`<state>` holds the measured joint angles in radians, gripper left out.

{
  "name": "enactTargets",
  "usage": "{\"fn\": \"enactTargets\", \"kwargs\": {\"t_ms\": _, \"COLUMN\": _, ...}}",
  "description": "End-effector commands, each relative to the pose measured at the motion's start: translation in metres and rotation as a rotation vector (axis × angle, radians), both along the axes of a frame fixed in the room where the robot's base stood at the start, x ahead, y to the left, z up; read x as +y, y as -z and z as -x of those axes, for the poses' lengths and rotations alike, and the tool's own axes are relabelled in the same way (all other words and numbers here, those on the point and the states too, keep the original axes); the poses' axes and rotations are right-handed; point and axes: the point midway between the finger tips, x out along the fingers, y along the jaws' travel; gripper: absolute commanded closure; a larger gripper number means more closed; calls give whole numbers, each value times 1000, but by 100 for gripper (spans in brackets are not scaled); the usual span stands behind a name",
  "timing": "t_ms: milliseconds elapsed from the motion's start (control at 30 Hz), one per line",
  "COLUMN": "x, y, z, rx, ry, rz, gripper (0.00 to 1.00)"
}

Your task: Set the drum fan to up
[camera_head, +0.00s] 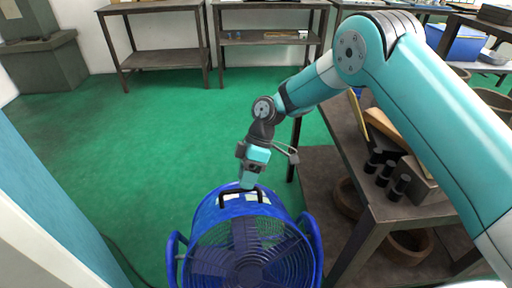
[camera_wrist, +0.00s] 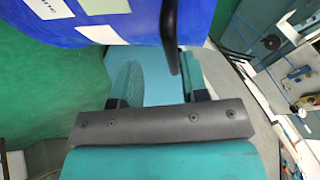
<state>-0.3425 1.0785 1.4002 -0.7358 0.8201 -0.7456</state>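The blue drum fan (camera_head: 250,240) stands on the green floor at the bottom of the head view, its grille facing my body. A black handle (camera_head: 241,192) arches over its top. My gripper (camera_head: 248,184) points down at this handle, close to its middle. In the wrist view, the fan's blue drum (camera_wrist: 130,22) fills the upper part, with pale labels on it. The handle (camera_wrist: 170,36) reaches down toward the gap of my gripper (camera_wrist: 160,82), nearer the right finger. The fingers are apart. I cannot tell whether either touches the handle.
A workbench (camera_head: 360,195) with black cylinders (camera_head: 384,170) and other parts stands right of the fan, under my arm. Tables (camera_head: 160,8) line the back wall.

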Motion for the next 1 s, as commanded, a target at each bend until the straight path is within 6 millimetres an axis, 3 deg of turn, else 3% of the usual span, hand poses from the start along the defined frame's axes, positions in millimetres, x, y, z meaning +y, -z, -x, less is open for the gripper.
{"fn": "enactTargets", "kwargs": {"t_ms": 600, "x": -49, "y": -126, "z": -58, "rx": -1, "ry": 0, "rz": 0, "gripper": 60}}
{"fn": "enactTargets", "kwargs": {"t_ms": 1000, "x": -56, "y": -136, "z": -65, "rx": 0, "ry": 0, "rz": 1, "gripper": 60}}
